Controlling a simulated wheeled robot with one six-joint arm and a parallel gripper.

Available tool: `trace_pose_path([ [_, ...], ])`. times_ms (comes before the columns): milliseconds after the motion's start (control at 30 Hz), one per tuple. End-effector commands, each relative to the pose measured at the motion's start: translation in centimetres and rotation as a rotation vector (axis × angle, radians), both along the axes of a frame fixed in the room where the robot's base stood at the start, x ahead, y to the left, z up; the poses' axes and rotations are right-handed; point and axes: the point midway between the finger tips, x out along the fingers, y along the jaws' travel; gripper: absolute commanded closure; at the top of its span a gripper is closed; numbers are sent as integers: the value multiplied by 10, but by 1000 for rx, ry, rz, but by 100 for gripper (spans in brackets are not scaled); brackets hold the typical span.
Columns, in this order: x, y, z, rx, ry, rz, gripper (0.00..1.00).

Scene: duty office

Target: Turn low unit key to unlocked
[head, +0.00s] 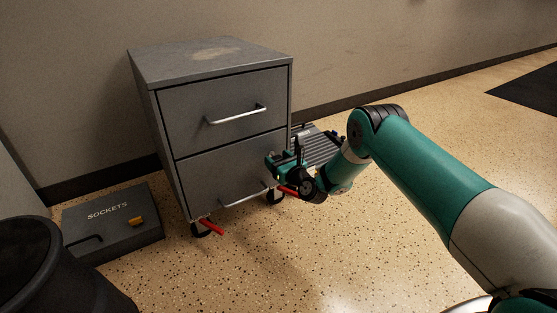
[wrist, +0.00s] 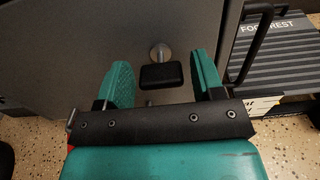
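The low unit (head: 215,95) is a grey two-drawer cabinet on casters, standing against the wall in the head view. Its key (wrist: 161,76) has a black rectangular head and sits in a round metal lock (wrist: 160,52) on the drawer front in the wrist view. My gripper (wrist: 161,62) is open. Its two green fingers are on either side of the key head, with a visible gap on each side. In the head view my gripper (head: 272,160) is at the right side of the lower drawer front and hides the key there.
Bar handles (head: 236,115) cross both drawers. Red caster levers (head: 211,227) stick out below. A grey footrest (wrist: 285,50) stands close on the right. A dark SOCKETS case (head: 110,222) lies on the left, behind a black bin (head: 50,270). The floor in front is clear.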

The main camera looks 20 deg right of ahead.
Motion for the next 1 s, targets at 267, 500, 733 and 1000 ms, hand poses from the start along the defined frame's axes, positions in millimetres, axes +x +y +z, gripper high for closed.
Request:
trace_pose_path([
  [267,0,-1,0,0,0,0,79],
  [500,0,-1,0,-34,-10,-1,79],
  [733,-1,-1,1,-152,-48,-1,79],
  [1000,-1,-1,0,-383,-123,-1,79],
])
